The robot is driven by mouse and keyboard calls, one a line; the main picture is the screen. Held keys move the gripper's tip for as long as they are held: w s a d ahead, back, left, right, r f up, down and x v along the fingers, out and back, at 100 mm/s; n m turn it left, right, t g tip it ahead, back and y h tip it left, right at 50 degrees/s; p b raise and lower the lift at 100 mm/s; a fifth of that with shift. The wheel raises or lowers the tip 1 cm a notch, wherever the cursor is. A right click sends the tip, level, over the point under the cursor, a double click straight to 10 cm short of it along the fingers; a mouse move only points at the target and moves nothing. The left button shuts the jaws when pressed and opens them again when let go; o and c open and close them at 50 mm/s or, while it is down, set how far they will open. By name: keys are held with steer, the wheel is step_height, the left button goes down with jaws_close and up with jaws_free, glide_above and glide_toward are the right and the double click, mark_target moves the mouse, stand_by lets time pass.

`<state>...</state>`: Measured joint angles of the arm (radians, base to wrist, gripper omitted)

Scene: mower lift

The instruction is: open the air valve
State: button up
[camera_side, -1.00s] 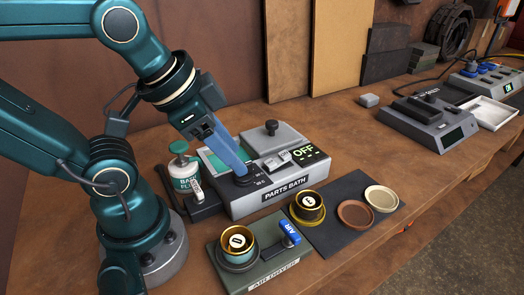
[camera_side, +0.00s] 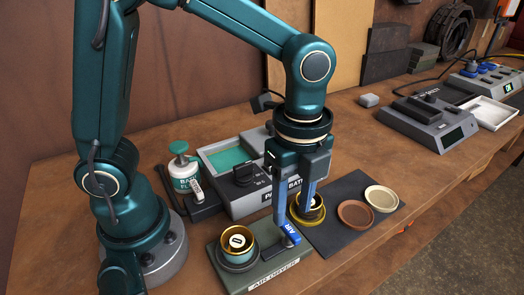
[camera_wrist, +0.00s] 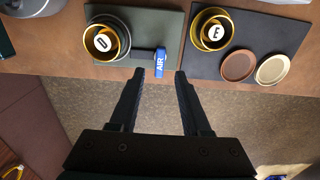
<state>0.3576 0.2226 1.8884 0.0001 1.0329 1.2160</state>
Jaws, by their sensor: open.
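The air valve is a blue lever marked AIR (camera_side: 291,234) on the green air dryer base (camera_side: 262,270), at the front of the bench. In the wrist view, the blue lever (camera_wrist: 160,62) points toward my gripper from the base's edge. My gripper (camera_side: 294,216) hangs fingers down over the lever, open and empty. In the wrist view, the lever shows between the fingertips of my gripper (camera_wrist: 160,74), with a gap on each side. I cannot tell whether the tips are level with the lever or above it.
A brass cup marked D (camera_side: 237,243) sits on the dryer. Another marked E (camera_side: 308,203) stands on a dark mat (camera_side: 345,243) close to my right finger, beside brown (camera_side: 355,214) and cream (camera_side: 381,198) dishes. The parts bath (camera_side: 245,206) is behind. The bench edge is near.

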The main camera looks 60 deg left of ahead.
mark_target(290, 229)
steer(key=shift+f, duration=2.25)
jaws_close()
